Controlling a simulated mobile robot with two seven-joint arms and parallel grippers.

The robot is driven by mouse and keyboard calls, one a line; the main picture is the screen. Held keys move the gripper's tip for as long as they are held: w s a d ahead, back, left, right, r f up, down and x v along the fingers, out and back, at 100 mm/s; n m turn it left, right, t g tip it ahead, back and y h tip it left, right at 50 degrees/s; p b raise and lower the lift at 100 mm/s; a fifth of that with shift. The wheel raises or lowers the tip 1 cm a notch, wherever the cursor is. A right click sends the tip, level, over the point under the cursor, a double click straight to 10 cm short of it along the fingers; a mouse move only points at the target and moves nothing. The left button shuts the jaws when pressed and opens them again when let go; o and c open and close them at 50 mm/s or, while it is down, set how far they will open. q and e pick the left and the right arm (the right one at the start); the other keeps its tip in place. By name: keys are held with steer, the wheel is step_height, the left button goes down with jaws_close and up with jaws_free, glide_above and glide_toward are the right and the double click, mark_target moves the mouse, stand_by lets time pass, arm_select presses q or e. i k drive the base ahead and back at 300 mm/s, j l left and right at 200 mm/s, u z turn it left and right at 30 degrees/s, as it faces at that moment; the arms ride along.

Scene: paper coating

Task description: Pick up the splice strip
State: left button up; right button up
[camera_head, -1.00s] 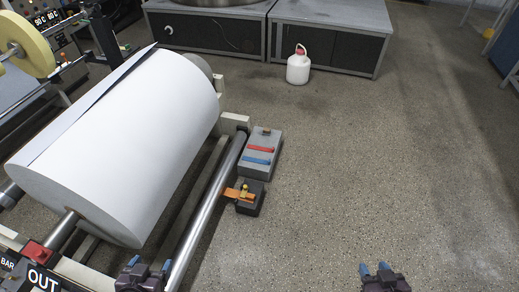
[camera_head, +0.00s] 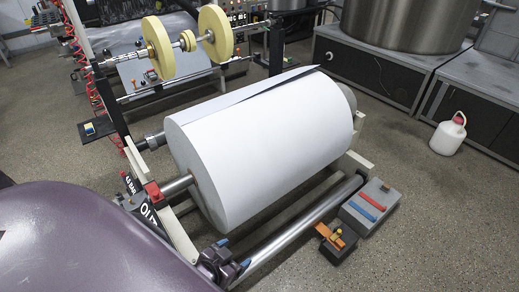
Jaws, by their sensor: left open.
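A grey box (camera_head: 382,193) stands beside the steel roller, with a red strip (camera_head: 372,201) and a blue strip (camera_head: 360,212) lying on its top. I cannot tell which of them is the splice strip. A small dark block with an orange piece (camera_head: 329,236) stands just in front of the box. My left gripper (camera_head: 233,254) is low in the picture at the near end of the roller, left of the box and apart from the strips. Its blue-tipped fingers are apart and hold nothing. My right gripper is out of view.
A large white paper roll (camera_head: 270,140) on a shaft fills the middle. The steel roller (camera_head: 305,222) runs along its front. Yellow reels (camera_head: 158,48) stand behind at the left. A white jug (camera_head: 448,136) stands on open floor at the right.

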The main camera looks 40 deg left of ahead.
mark_target(369, 200)
steer(key=z, duration=0.3)
steer(key=i+l+z, duration=0.1)
steer(key=i+z, duration=0.4)
steer(key=i, duration=5.4)
steer(key=i+u, duration=0.1)
steer(key=u, duration=0.3)
steer(key=i+u, duration=0.1)
steer(key=u, duration=0.3)
steer(key=i+u, duration=0.1)
steer(key=u, duration=0.35)
